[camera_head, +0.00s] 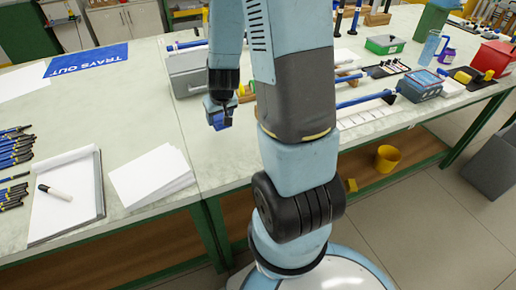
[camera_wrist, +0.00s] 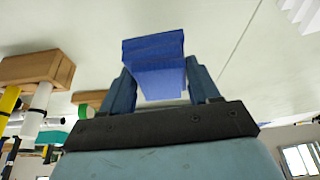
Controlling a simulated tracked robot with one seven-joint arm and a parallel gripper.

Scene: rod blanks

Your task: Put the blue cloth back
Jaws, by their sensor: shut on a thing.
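The blue cloth (camera_wrist: 155,72) is a folded, flat-sided block between the two fingers of my gripper (camera_wrist: 160,88) in the wrist view. My gripper is shut on it. In the head view my gripper (camera_head: 220,112) hangs over the bench, left of my arm, with a small piece of the blue cloth (camera_head: 219,122) showing below it. Whether the cloth touches the bench top (camera_head: 150,110) is hard to tell.
Left are a blue "TRAYS OUT" sign (camera_head: 87,60), paper sheets (camera_head: 152,177), a notepad with a marker (camera_head: 72,200) and several dark blue rods (camera_head: 14,150). A grey box (camera_head: 188,72) stands behind my gripper. The bench left of my gripper is partly clear.

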